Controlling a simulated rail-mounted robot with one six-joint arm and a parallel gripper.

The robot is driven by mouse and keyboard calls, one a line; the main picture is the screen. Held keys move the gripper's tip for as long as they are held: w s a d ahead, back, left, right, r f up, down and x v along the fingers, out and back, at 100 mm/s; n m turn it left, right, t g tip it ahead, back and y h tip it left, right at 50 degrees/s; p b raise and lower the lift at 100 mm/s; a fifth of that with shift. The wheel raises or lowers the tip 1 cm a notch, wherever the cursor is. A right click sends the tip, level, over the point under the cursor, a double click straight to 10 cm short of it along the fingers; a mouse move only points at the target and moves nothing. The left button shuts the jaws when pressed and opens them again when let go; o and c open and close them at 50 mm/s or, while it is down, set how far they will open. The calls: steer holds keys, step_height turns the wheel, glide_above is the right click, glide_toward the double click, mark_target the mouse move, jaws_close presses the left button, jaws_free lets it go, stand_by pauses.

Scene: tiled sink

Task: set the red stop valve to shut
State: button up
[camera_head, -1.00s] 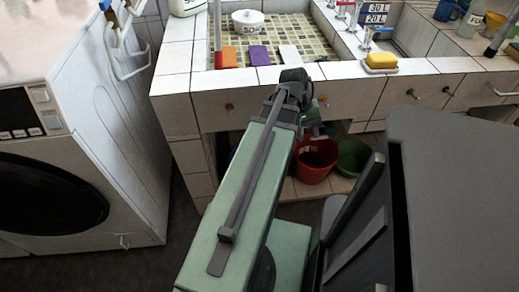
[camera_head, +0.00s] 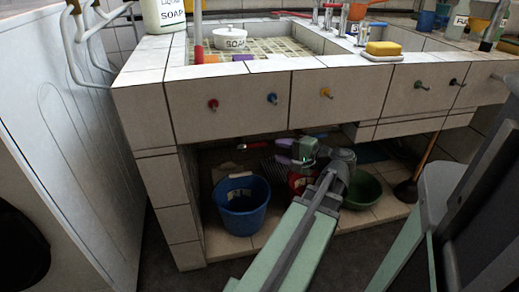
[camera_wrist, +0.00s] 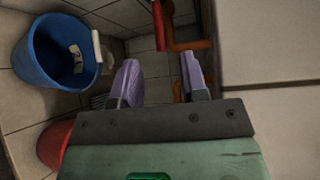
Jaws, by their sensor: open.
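A red lever-like part (camera_wrist: 158,25) beside orange-brown pipework (camera_wrist: 190,45) shows at the top of the wrist view, ahead of my fingers. It looks like the stop valve's handle; its exact setting is hard to tell. A red part (camera_head: 241,147) under the sink in the head view seems to be the same. My gripper (camera_wrist: 160,70) has two purple fingers, open and apart, with nothing held between them. In the head view my gripper (camera_head: 282,152) is under the counter, to the right of that red part and apart from it.
A blue bucket (camera_head: 242,212) stands front left under the sink, a red bucket (camera_wrist: 52,146) and a green basin (camera_head: 362,190) nearby. The tiled front above carries coloured knobs, including a red knob (camera_head: 213,104). A plunger (camera_head: 408,190) stands at right.

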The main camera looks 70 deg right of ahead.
mark_target(260, 145)
steer(key=w, duration=0.3)
steer(key=w+d+f, duration=0.1)
steer(key=w, duration=0.2)
steer(key=w+b, duration=0.1)
steer(key=w, duration=0.2)
steer(key=shift+d+f, duration=0.15)
jaws_close()
